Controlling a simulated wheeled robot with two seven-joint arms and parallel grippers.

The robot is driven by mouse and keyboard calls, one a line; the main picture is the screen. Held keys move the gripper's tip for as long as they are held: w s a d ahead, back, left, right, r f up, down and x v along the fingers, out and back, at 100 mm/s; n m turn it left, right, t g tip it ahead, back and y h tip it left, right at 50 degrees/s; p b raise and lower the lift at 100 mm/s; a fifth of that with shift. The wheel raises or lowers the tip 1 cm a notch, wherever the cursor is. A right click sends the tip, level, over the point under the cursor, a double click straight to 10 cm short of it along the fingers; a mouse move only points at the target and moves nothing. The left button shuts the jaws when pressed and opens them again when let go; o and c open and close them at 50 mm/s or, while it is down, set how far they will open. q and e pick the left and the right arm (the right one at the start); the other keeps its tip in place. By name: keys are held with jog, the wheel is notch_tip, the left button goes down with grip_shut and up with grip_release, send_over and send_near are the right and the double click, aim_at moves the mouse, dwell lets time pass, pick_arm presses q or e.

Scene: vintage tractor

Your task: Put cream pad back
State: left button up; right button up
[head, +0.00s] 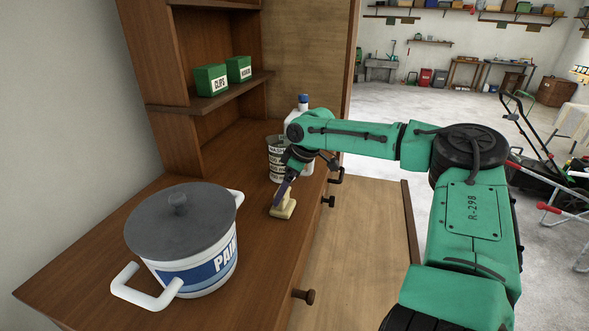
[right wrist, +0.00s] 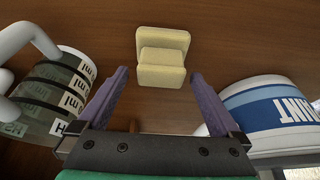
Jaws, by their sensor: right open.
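The cream pad (head: 285,211) lies on the wooden worktop near its front edge, between the paint pot and the striped canister. In the right wrist view the cream pad (right wrist: 162,58) shows as a stepped block, just beyond and between the fingertips. My right gripper (head: 282,192) reaches down over the pad. In its wrist view the purple fingers of the right gripper (right wrist: 160,75) are spread wide and empty. Whether a finger touches the pad I cannot tell. My left gripper is not in view.
A white paint pot (head: 198,273) with grey lid stands at the left front. A marked canister (head: 276,158) and a blue-capped bottle (head: 303,101) stand behind the gripper. Two green boxes (head: 211,80) sit on the shelf. An opened wooden panel (head: 365,240) lies beyond the worktop edge.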

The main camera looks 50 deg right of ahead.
jog(key=b+v, duration=0.2)
jog(key=v, duration=0.1)
jog(key=shift+s+r, duration=0.15)
jog(key=shift+r, duration=0.1)
notch_tip(320, 180, up, 9)
jog(key=b, duration=0.1)
send_over(290, 206)
jog(key=s+d, duration=0.1)
jog(key=s, duration=0.2)
jog(key=shift+s+d, duration=0.15)
jog(key=shift+d, duration=0.05)
jog(key=shift+f, duration=0.1)
